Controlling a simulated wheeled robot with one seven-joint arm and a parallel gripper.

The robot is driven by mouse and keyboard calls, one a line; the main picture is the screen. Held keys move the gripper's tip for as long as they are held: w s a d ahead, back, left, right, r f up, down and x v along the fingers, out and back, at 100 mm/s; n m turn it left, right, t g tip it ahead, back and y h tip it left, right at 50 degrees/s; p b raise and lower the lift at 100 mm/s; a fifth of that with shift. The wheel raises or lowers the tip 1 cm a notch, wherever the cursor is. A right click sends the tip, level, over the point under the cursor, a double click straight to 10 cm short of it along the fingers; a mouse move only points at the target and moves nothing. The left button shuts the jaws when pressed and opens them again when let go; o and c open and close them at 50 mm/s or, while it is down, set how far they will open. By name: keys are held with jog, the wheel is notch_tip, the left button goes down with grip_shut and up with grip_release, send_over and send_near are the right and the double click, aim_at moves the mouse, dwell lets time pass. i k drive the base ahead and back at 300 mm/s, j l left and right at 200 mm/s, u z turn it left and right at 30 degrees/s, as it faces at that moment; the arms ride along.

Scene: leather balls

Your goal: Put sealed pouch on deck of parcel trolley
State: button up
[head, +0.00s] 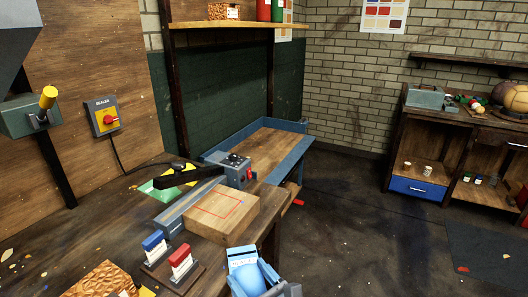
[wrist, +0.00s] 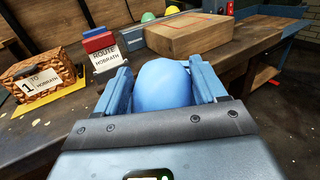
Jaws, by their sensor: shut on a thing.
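The pouch (head: 256,275) is a rounded blue bundle low in the head view, and a white label shows at its far end. In the wrist view the blue pouch (wrist: 163,82) bulges between the two fingers of my gripper (wrist: 162,88), which is shut on it. Its underside is hidden. The parcel trolley (head: 300,128) appears to be the blue-rimmed wooden deck beyond the bench, in the middle of the head view. Its visible deck is bare. My gripper and pouch are on the near side, well short of the deck.
A wooden block (head: 222,213) with a red outline and a sealer (head: 238,172) stand on the bench between pouch and trolley. The floor (head: 345,220) right of the bench is mostly clear.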

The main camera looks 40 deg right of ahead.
aim_at(265, 150)
jog(key=i+l+z, duration=0.1)
jog(key=i+l, duration=0.15)
jog(key=i+l+z, duration=0.1)
jog(key=i+l, duration=0.15)
jog(key=l, duration=0.2)
jog(key=i+l, duration=0.3)
jog(key=i+l+u, duration=0.15)
jog(key=i+l, duration=0.2)
jog(key=l, duration=0.15)
jog(key=i+l, duration=0.3)
jog(key=i+l+u, duration=0.1)
jog(key=i+l, duration=0.2)
jog(key=l, duration=0.2)
jog(key=i+l+u, duration=0.1)
jog(key=i+l, duration=0.15)
jog(key=l, duration=0.2)
jog(key=i+l, duration=0.3)
jog(key=l, duration=0.2)
jog(key=i+l+u, duration=0.1)
jog(key=i+l, duration=0.15)
jog(key=l, duration=0.2)
jog(key=i+l, duration=0.25)
jog(key=l, duration=0.25)
jog(key=i+u, duration=0.05)
